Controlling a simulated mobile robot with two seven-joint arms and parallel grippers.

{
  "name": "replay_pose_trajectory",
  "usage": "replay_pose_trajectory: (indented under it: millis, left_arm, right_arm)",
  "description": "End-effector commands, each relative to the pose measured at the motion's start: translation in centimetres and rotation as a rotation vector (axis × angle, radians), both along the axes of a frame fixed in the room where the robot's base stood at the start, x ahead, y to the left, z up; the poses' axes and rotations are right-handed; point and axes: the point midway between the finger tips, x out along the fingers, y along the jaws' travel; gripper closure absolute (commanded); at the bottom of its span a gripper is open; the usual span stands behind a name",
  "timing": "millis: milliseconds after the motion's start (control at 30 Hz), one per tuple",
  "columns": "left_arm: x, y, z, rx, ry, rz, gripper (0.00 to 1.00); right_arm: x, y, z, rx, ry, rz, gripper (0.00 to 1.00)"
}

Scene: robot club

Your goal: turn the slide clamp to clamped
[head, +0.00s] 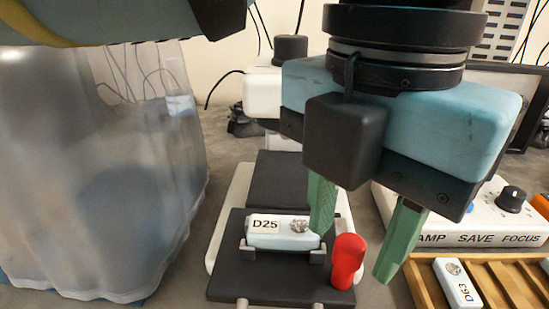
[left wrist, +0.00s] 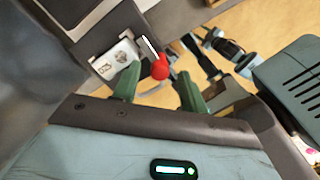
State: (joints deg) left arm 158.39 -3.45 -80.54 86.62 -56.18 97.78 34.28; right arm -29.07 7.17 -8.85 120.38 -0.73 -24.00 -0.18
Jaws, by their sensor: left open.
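The slide clamp is a black plate (head: 262,285) with a holder carrying a white slide block labelled D25 (head: 268,241). Its red lever knob (head: 347,261) stands at the right end of the slide. My left gripper (head: 350,254) is open with green fingers pointing down, one on each side of the red knob in the head view. In the left wrist view the red knob (left wrist: 160,69) shows between and just beyond the fingertips, with the slide block (left wrist: 115,59) to its left. I cannot tell whether a finger touches the knob. My right gripper is not in view.
A wooden rack (head: 425,290) with a slide labelled D63 (head: 458,284) stands at the front right. Behind it is a white control box (head: 490,217) with a black knob. A translucent covered bulk (head: 95,190) fills the left side. Grey tabletop shows between it and the clamp.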

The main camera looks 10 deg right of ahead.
Motion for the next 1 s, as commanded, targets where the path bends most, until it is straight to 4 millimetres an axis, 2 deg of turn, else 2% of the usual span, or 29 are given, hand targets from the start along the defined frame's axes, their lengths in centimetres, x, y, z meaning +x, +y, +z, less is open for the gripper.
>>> replay_pose_trajectory:
  millis: [100,367,700,1000]
  left_arm:
    - [0.0,0.0,-0.6,-0.001,0.000,0.000,0.57]
    - [0.0,0.0,-0.7,-0.001,0.000,0.000,0.57]
    - [-0.1,-0.1,-0.7,-0.003,0.001,-0.002,0.96]
    - [-0.2,-0.1,-0.7,-0.004,0.003,0.019,0.97]
  right_arm:
    - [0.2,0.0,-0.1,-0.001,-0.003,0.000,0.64]
    - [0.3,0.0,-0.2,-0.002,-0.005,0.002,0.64]
    - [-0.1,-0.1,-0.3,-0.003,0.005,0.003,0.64]
    - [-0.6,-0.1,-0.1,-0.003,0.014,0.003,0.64]
